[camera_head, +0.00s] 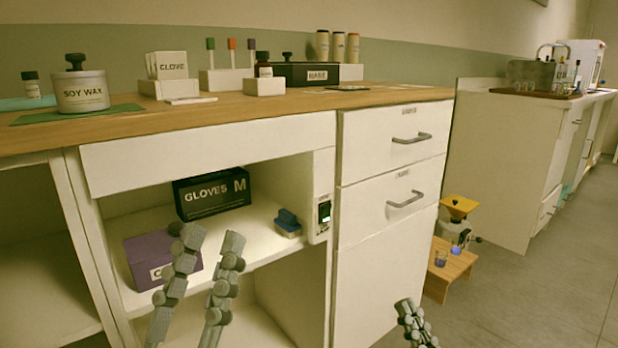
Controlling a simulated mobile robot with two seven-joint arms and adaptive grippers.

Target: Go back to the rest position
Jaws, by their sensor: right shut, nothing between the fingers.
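My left gripper (207,243) is in front of the open shelf of the counter, fingers pointing up and spread apart, with nothing between them. It overlaps the right side of the purple box (148,249) in the picture; I cannot tell if it touches. My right gripper (405,306) shows only at the bottom edge, right of centre, in front of the white drawer unit. Its fingers are together and nothing is seen in them. The rest of my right arm is out of view.
A black gloves box (212,194) and a small blue item (287,222) stand on the shelf. The wooden countertop (235,108) holds a soy wax jar (80,90) and bottles. A small wooden stool (447,268) stands right of the drawers. The floor at right is clear.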

